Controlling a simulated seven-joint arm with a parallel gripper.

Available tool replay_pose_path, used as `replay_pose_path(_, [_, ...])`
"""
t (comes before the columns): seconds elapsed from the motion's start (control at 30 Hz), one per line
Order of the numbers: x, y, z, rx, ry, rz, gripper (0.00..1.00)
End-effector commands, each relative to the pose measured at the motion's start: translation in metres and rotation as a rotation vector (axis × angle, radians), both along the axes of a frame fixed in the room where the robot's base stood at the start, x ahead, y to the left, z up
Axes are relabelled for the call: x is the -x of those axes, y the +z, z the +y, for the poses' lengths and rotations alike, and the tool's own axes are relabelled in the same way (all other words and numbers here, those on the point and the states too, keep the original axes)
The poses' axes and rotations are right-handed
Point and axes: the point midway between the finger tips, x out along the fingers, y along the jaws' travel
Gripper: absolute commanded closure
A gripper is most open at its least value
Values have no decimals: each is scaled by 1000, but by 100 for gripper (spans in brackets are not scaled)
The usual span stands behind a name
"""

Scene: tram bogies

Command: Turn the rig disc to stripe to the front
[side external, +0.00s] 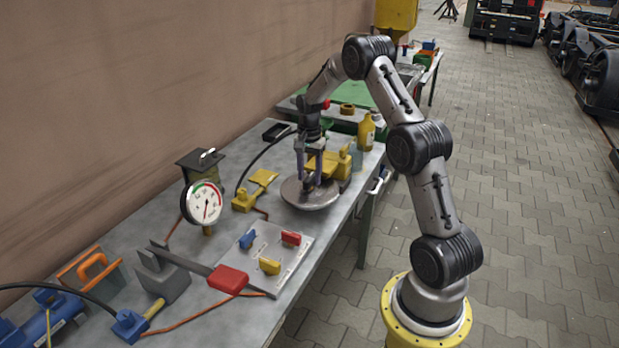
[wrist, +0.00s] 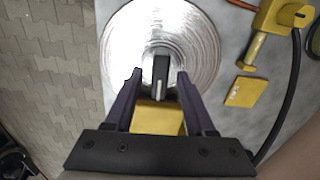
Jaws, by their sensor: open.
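The rig disc (side external: 304,203) is a round, shiny metal plate on the grey bench, close to its front edge. In the wrist view the disc (wrist: 125,45) shows fine rings and a dark upright-looking knob (wrist: 161,72) at its centre. A small pale mark shows on the knob; I cannot tell whether it is the stripe. My gripper (side external: 312,184) points down over the disc's centre. In the wrist view its two fingers (wrist: 160,78) stand apart, one on each side of the knob, with gaps visible. Contact cannot be made out.
A yellow block (side external: 325,163) stands right behind the disc, near my gripper. A yellow clamp-like tool (side external: 255,190) and a dial gauge (side external: 202,203) are to the left. A plate with coloured blocks (side external: 265,257) lies in front. A yellow bottle (side external: 366,132) stands behind.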

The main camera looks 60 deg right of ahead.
Motion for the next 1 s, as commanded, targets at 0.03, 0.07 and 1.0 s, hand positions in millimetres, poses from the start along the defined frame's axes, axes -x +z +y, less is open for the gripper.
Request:
replay_pose_path(0.03, [0, -5, 0, -1, 0, 2, 45])
replay_pose_path(0.07, [0, -7, 0, -1, 0, 2, 45])
replay_pose_path(1.0, [0, -12, 0, 0, 0, 0, 100])
